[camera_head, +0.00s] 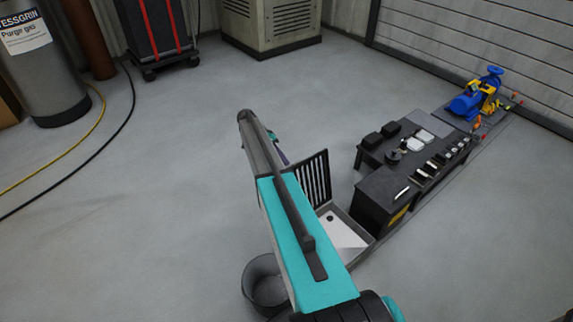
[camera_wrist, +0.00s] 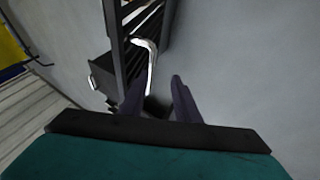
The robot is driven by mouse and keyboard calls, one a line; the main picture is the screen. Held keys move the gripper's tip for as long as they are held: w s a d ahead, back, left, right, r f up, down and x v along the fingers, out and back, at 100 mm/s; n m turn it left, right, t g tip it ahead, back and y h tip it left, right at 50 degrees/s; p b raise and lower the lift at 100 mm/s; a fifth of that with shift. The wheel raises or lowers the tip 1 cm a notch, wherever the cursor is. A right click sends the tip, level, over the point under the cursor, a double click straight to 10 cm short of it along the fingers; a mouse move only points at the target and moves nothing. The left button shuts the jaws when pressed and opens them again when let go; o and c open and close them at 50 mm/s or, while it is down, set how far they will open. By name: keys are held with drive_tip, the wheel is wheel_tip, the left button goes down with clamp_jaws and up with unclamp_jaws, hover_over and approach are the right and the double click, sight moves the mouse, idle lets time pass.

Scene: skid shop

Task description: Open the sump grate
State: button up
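The sump grate (camera_head: 313,178), a dark barred panel, stands raised steeply at the back edge of the sump (camera_head: 343,234), whose pale floor and dark round hole show. In the wrist view the grate's dark bars (camera_wrist: 117,45) run up at the upper left, with a bent, shiny metal handle (camera_wrist: 151,57) beside them. My gripper (camera_wrist: 160,84) has two dark fingers spread apart with a gap between them. The handle's lower end is close to the left finger; I cannot tell whether they touch. In the head view my arm hides most of the gripper.
A dark round bin (camera_head: 262,280) stands left of the sump, close under my arm. A black workbench (camera_head: 385,190) with small parts stands to the right, a blue pump (camera_head: 468,104) beyond it. A gas cylinder (camera_head: 45,80) stands far left. The left floor is mostly clear, apart from hoses.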

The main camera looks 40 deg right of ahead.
drive_tip(key=v, duration=0.8)
drive_tip(key=shift+s+r, duration=0.1)
drive_tip(key=shift+s, duration=0.1)
idle(0.3)
